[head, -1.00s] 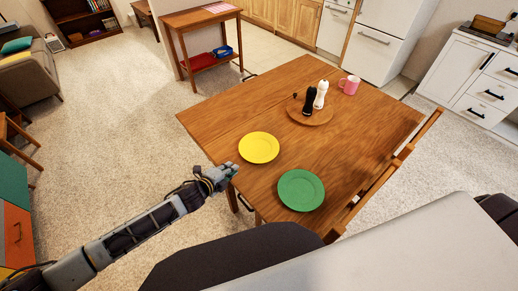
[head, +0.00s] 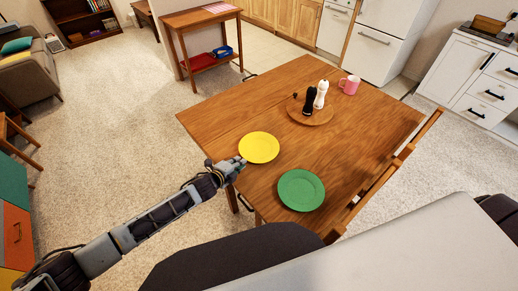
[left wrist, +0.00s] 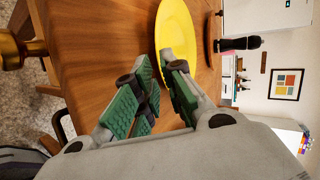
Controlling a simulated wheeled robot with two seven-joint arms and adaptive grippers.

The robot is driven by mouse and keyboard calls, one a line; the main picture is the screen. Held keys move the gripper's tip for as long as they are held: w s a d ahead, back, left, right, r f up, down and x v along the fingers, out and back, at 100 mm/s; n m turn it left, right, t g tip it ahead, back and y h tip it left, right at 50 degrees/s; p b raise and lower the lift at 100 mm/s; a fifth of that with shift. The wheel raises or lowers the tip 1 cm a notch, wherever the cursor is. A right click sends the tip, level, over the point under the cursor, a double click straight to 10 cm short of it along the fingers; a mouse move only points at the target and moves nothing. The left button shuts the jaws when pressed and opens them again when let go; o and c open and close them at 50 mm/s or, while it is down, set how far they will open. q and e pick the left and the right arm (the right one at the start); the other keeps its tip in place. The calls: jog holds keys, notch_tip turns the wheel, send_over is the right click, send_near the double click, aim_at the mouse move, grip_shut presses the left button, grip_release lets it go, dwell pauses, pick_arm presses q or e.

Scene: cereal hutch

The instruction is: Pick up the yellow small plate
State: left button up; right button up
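The yellow small plate (head: 259,147) lies flat on the wooden table near its left front edge. In the left wrist view the plate (left wrist: 174,32) is just beyond my fingertips, and its near rim is partly covered by a finger. My left gripper (head: 241,161) is at the plate's near left rim, over the table edge. In the left wrist view my left gripper (left wrist: 160,75) is open, with a gap between its green-padded fingers. I cannot tell whether the rim sits between them. My right gripper is not in view.
A green plate (head: 301,190) lies on the table (head: 222,112) to the right of the yellow one. A round wooden board (head: 296,115) with a black and a white shaker, and a pink mug (head: 349,85), stand farther back. A chair (head: 392,165) is along the right edge.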

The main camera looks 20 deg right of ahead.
aim_at(246, 158)
pick_arm(q)
jog(key=shift+x, duration=2.55)
jog(key=shift+d, duration=0.1)
grip_shut()
jog(key=shift+r, duration=0.25)
notch_tip(246, 158, up, 10)
